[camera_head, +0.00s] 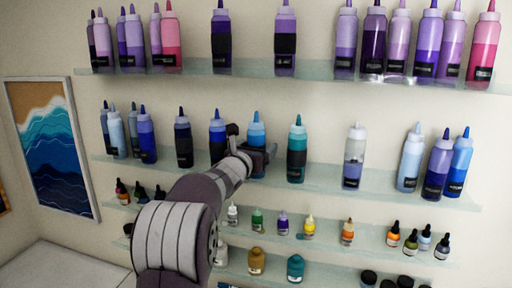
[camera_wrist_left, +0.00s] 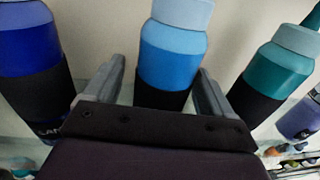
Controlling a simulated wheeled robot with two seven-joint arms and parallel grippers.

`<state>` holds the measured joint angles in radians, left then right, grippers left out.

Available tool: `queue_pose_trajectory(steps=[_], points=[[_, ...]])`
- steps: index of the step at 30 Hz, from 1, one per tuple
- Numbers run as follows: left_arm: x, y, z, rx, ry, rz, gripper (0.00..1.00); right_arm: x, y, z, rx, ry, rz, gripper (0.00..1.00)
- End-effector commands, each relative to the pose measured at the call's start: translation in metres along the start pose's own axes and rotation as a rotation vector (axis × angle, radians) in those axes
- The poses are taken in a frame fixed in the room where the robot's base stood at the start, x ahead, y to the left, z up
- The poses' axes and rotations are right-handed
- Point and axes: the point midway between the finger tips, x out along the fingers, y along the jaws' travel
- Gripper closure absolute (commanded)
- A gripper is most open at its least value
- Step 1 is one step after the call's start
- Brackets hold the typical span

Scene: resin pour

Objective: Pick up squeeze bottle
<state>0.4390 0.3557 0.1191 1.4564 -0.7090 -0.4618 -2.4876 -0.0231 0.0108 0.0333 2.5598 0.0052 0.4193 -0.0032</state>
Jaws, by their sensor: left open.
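Squeeze bottles with pointed tips stand on glass shelves. My left gripper (camera_head: 257,152) is raised to the middle shelf, at a light-blue squeeze bottle (camera_head: 256,132). In the left wrist view the same bottle (camera_wrist_left: 172,58) stands between the two open fingers (camera_wrist_left: 160,92) of my left gripper, with small gaps showing at both sides. The gripper's body hides the bottle's lower part. A dark-blue bottle (camera_head: 217,138) stands to its left, also in the left wrist view (camera_wrist_left: 28,42). A teal bottle (camera_head: 297,150) stands to its right, also in the left wrist view (camera_wrist_left: 276,72). My right gripper is not in view.
The upper shelf (camera_head: 200,67) holds purple and pink bottles. The middle shelf (camera_head: 330,182) has free room between the teal bottle and a clear-and-purple bottle (camera_head: 353,157). Lower shelves hold small dropper bottles (camera_head: 257,220). A wave picture (camera_head: 52,148) hangs at left.

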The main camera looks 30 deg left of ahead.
Motion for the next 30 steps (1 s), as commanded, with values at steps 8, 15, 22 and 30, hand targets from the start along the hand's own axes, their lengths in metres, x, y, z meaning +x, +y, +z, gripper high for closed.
queue_pose_trajectory(steps=[8,15,22,30], points=[[-0.001,0.0,-0.001,0.0,0.0,0.0,0.78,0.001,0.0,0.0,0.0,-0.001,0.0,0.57],[-0.001,0.0,0.0,0.0,-0.002,0.0,0.8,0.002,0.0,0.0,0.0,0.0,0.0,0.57],[-0.005,-0.001,0.014,0.001,-0.004,-0.001,0.8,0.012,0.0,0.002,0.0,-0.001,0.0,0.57],[-0.005,0.0,0.068,0.001,-0.004,-0.001,0.8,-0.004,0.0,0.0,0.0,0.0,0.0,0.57]])
